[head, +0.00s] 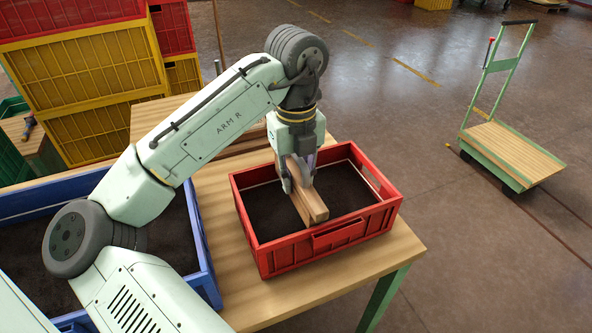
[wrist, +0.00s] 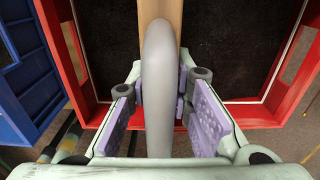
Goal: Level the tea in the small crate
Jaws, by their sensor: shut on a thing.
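The small red crate (head: 318,243) stands on the wooden table and holds dark tea (head: 345,190) that looks fairly flat where it shows. My gripper (head: 300,178) is over the middle of the crate, shut on a wooden bar (head: 311,205). The bar lies across the crate's inside, low over the tea; I cannot tell whether it touches it. In the wrist view the bar (wrist: 172,12) runs up from between the padded fingers, with tea (wrist: 235,50) on both sides. A grey curved part hides much of the grip. My arm and gripper hide some of the crate's far side.
A larger blue crate (head: 207,262) with dark contents stands left of the red crate, beneath my arm. Yellow and red crates (head: 95,70) are stacked behind at the left. A trolley (head: 510,155) stands on open floor at the right.

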